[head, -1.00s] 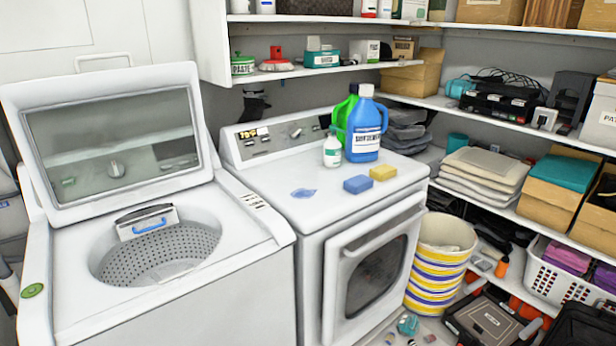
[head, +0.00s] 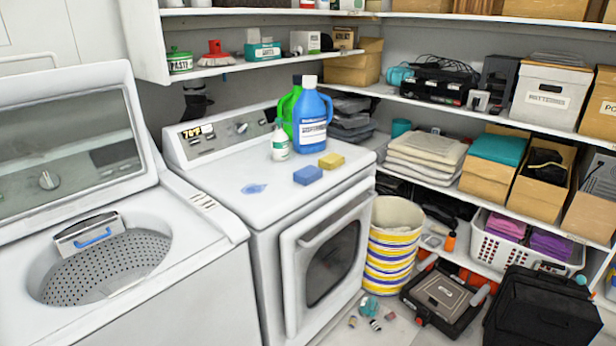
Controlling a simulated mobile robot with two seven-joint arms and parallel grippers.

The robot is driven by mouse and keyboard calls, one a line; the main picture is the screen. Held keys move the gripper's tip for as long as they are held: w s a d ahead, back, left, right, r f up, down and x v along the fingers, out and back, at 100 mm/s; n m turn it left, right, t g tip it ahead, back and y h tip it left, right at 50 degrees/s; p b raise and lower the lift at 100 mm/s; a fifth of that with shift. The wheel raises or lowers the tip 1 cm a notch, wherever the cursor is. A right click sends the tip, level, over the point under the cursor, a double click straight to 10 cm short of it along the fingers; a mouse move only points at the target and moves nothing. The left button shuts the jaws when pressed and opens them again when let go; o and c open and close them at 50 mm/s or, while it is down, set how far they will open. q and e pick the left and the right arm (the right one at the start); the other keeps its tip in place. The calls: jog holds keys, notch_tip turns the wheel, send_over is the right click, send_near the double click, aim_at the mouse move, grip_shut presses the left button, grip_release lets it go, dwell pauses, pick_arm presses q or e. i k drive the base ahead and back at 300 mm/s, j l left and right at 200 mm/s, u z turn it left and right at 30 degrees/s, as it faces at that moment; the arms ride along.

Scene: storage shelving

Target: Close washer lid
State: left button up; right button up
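The white top-loading washer (head: 190,285) stands at the left of the head view. Its lid (head: 128,105) is raised and leans back, with a glass window that reflects the room. The perforated drum (head: 105,265) is open to view, with a dispenser drawer with a blue handle (head: 92,236) at its back edge. The left edges of the washer and lid are cut off by the frame. Neither of my grippers is in view.
A front-loading dryer (head: 262,210) stands right of the washer, with bottles (head: 312,130), a blue sponge (head: 307,174) and a yellow sponge (head: 332,160) on top. A striped bin (head: 388,250), a toolbox (head: 440,295) and a black case (head: 543,310) crowd the floor at right. Shelves line the walls.

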aim_at(22, 90)
jog(key=j+u, duration=0.15)
jog(key=j, duration=0.4)
jog(key=j+u, duration=0.2)
jog(key=j, duration=0.3)
jog(key=i+j+u, duration=0.15)
jog(key=j, duration=0.35)
jog(key=j+u, duration=0.2)
jog(key=j, duration=0.35)
